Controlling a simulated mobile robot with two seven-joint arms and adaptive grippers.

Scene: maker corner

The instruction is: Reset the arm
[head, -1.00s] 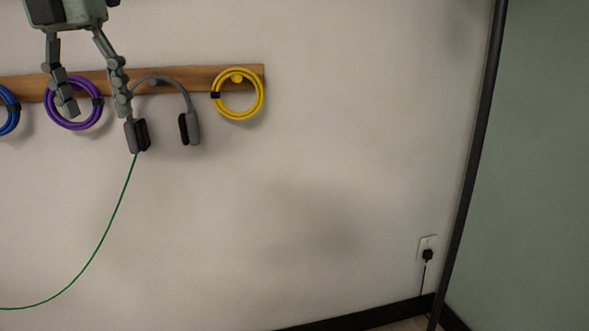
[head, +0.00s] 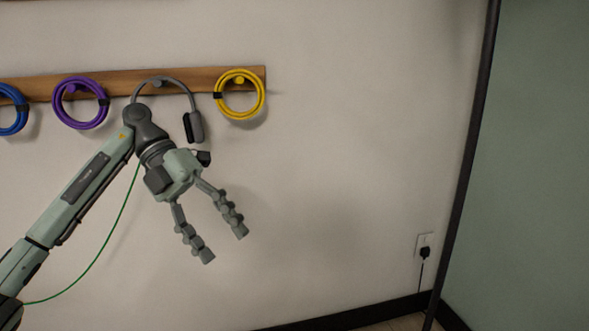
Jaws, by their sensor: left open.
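My left gripper (head: 225,247) hangs in front of the wall near the middle of the head view. Its two fingers are spread and point down and to the right, with nothing between them. My left arm (head: 85,190) comes in from the lower left. Grey headphones (head: 177,82) hang from a peg on the wooden rail, above the gripper. Their right ear cup shows; the left one is hidden behind my arm. My right gripper is not in view.
The wooden rail (head: 215,78) also carries a yellow coil (head: 260,97), a purple coil (head: 57,110) and a blue coil (head: 23,112). A green cable (head: 112,229) hangs down behind my arm. A wall outlet with a black plug (head: 425,252) is at the lower right. The wall between is bare.

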